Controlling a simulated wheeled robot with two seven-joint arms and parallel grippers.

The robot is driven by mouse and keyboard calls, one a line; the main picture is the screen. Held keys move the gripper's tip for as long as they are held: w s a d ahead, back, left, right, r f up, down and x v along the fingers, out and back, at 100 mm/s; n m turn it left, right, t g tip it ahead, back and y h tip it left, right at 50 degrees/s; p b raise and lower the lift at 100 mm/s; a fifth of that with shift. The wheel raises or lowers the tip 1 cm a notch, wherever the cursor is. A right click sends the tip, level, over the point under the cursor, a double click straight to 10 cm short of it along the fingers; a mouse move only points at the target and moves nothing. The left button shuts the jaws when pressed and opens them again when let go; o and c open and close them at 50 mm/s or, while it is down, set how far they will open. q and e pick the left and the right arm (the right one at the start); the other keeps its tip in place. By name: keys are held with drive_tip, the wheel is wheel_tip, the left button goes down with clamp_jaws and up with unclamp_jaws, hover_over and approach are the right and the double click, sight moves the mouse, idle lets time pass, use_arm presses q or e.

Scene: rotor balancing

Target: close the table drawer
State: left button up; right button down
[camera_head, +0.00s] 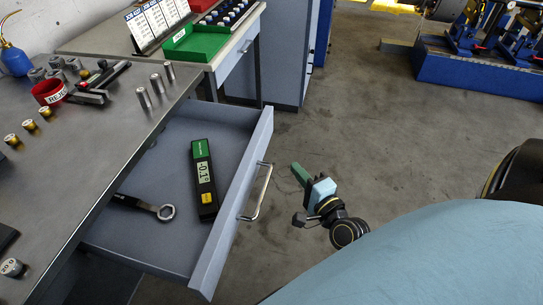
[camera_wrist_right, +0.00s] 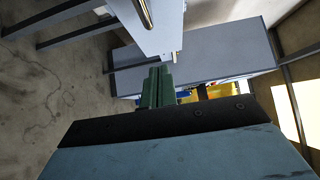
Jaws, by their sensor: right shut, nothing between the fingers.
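The table drawer (camera_head: 190,262) is pulled well out from under the grey table (camera_head: 70,170). Its metal bar handle (camera_head: 262,192) is on the outer front. A black and green digital gauge (camera_head: 204,180) and a ring wrench (camera_head: 150,207) lie inside. My right gripper (camera_head: 298,172) has green fingers, is shut and empty, and is to the right of the drawer front, apart from the handle. In the right wrist view its green fingertips (camera_wrist_right: 160,75) are together, and the drawer front (camera_wrist_right: 158,28) with its handle (camera_wrist_right: 145,12) is beyond them. My left gripper is not in view.
The table top carries a red reject cup (camera_head: 48,92), metal weights (camera_head: 143,97), brass pieces and a blue bottle (camera_head: 14,60). A second bench with a green tray (camera_head: 195,45) stands behind. A blue machine base (camera_head: 470,72) is at upper right. The floor beside the drawer is clear.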

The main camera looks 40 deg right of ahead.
sight(263, 146)
drive_tip(key=w, duration=0.2)
drive_tip(key=w+a, duration=0.1)
drive_tip(key=w, duration=0.5)
drive_tip(key=shift+w+a, duration=0.15)
drive_tip(key=shift+a, duration=0.2)
drive_tip(key=shift+w+a, duration=0.25)
drive_tip(key=shift+w, duration=0.05)
